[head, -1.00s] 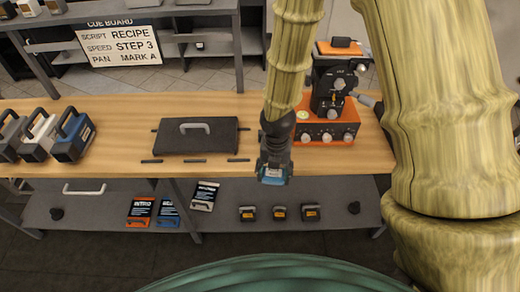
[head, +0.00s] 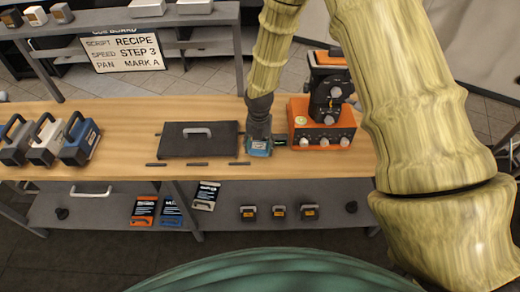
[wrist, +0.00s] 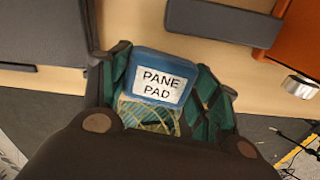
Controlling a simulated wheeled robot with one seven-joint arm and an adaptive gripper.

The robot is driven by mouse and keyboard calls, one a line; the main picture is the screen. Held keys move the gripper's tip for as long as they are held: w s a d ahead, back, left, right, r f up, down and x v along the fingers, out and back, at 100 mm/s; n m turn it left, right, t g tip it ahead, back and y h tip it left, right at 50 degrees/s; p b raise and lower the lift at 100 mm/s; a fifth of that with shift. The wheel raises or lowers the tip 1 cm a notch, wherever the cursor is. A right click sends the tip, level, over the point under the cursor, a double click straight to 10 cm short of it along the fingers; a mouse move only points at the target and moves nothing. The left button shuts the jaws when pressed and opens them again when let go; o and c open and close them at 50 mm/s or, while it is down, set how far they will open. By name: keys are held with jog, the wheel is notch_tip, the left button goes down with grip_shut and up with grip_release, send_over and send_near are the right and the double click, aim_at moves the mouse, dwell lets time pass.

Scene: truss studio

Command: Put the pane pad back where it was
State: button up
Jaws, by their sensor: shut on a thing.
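The pane pad (wrist: 163,82) is a blue block with a white label reading PANE PAD. It sits between the two fingers of my gripper (wrist: 170,100) in the wrist view, and the gripper is shut on it. In the head view the blue pad (head: 258,150) shows at the end of my gripper (head: 259,143), over the wooden bench (head: 110,170) between the dark lidded case and the orange machine. I cannot tell whether the pad touches the bench.
The dark case (head: 180,143) with a grey handle is just left of my gripper. The orange machine (head: 321,120) with knobs stands to the right. Several handled blocks (head: 82,145) stand at the left. Small dark strips (head: 197,164) lie along the front. A lower shelf (head: 120,205) holds cards and small blocks.

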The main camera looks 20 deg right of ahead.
aim_at(260, 153)
jog(key=shift+s+f+p, duration=0.15)
jog(key=shift+f+p, duration=0.6)
jog(key=shift+f, duration=0.7)
jog(key=o, duration=1)
jog(key=shift+f, duration=0.1)
jog(key=shift+f+b, duration=0.2)
jog(key=shift+b, duration=0.1)
jog(key=shift+a+r+b, duration=0.2)
jog(key=shift+r+b, duration=1.7)
jog(key=shift+r, duration=3.65)
jog(key=shift+f, duration=0.15)
